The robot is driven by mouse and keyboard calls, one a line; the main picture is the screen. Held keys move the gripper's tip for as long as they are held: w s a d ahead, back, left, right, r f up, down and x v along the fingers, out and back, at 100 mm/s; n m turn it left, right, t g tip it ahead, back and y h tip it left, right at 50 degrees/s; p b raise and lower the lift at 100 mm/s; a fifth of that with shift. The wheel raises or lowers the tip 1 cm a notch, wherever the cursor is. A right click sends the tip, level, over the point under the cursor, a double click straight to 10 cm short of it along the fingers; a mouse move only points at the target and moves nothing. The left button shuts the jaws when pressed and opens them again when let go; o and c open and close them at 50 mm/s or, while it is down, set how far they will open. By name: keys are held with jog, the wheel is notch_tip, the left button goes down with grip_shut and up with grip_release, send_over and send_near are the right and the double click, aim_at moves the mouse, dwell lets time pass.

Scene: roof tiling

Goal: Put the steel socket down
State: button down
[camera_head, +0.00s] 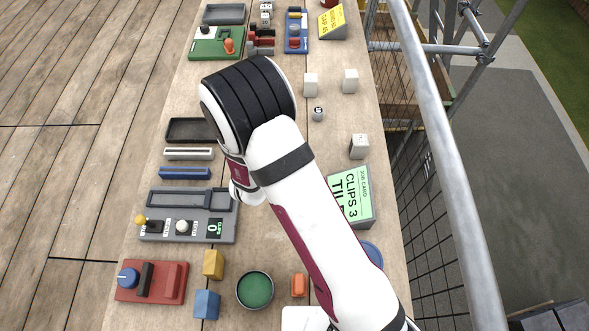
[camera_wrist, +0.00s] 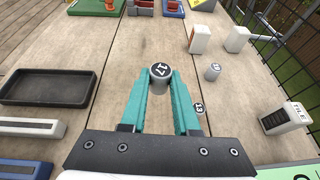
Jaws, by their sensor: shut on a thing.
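In the wrist view, the steel socket (camera_wrist: 159,86) is a short grey cylinder with a dark top marked 17. It is upright between the tips of my gripper's teal fingers (camera_wrist: 160,80), which are shut on it. Bare wooden bench top (camera_wrist: 120,60) surrounds it; I cannot tell whether its base touches the wood. A second grey socket (camera_wrist: 213,72) stands to its right, and it also shows in the head view (camera_head: 318,114). A third socket (camera_wrist: 199,108), marked 13, is partly hidden by the right finger. In the head view my arm hides the fingers and the held socket.
A dark empty tray (camera_wrist: 45,72) lies left of my gripper. White blocks (camera_wrist: 200,39) stand at the upper right, and another (camera_head: 359,147) stands near the green job card (camera_head: 350,197). A grey control panel (camera_head: 188,238) is nearer. Scaffold rail (camera_head: 440,130) runs along the right.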

jog(key=s+d+m+g+h, duration=0.1)
jog(key=s+d+m+h, duration=0.4)
jog(key=s, duration=0.5)
jog(key=shift+n+y, duration=0.3)
jog(key=shift+n, duration=0.3)
jog(key=f, duration=0.2)
jog(key=d+f, duration=0.1)
jog(key=f, duration=0.4)
jog(key=shift+s+d, duration=0.35)
jog(key=shift+f, duration=0.3)
jog(key=c, duration=0.7)
grip_release()
jog(key=shift+f, duration=0.1)
jog(key=shift+o, duration=0.2)
